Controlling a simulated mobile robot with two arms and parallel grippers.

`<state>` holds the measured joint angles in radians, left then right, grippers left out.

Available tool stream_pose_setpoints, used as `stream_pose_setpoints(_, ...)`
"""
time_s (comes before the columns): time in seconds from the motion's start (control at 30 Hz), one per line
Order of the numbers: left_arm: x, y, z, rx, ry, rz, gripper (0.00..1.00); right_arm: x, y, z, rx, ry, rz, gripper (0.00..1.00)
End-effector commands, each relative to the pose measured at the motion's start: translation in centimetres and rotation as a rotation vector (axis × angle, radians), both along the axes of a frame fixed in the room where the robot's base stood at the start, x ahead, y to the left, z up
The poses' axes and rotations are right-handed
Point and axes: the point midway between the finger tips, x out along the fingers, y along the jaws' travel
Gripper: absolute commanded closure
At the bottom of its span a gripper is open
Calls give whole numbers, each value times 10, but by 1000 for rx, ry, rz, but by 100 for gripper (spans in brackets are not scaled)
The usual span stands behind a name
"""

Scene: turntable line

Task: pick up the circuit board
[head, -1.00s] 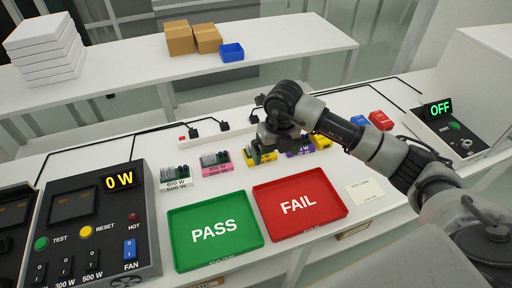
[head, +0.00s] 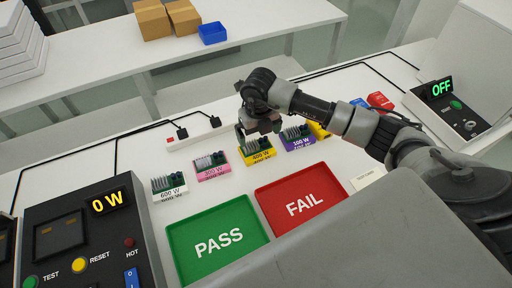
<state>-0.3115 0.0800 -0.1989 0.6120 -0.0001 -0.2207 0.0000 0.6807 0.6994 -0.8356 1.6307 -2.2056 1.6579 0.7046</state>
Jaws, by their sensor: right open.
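Several circuit boards stand in a row on coloured labelled bases. They are a white-based 600 W board (head: 169,187), a pink-based board (head: 212,167), a yellow-based 400 W board (head: 257,151) and a purple-based 300 W board (head: 298,138). Another yellow piece (head: 319,130) is partly hidden behind my right arm. My right gripper (head: 258,136) is open and points down over the yellow-based 400 W board, close to its top. I cannot tell whether the fingers touch it. My left gripper is not in view.
A green PASS tray (head: 190,268) and a red FAIL tray (head: 328,178) lie in front of the boards. A tester panel reading 0 W (head: 85,225) is at left. A power strip (head: 195,137) lies behind. A device marked OFF (head: 455,112) is at right.

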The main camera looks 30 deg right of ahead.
Motion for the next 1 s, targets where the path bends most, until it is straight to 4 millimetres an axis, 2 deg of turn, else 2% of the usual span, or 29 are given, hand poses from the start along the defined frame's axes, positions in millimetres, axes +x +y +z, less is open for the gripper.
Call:
stream_pose_setpoints(0.23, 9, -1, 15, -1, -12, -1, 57, 0, 4, -29, 0, 5, -1, 0)
stream_pose_setpoints(0.4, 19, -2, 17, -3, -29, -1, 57, 1, 4, -49, 1, 0, 0, 0)
stream_pose_setpoints(0.67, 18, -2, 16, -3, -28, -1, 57, 1, 3, -53, 0, 0, 0, 0)
stream_pose_setpoints(0.93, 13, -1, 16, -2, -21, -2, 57, 1, 3, -52, 0, -1, 0, 40)
stream_pose_setpoints(1.0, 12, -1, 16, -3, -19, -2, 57, 2, 3, -52, 1, -2, 0, 42)
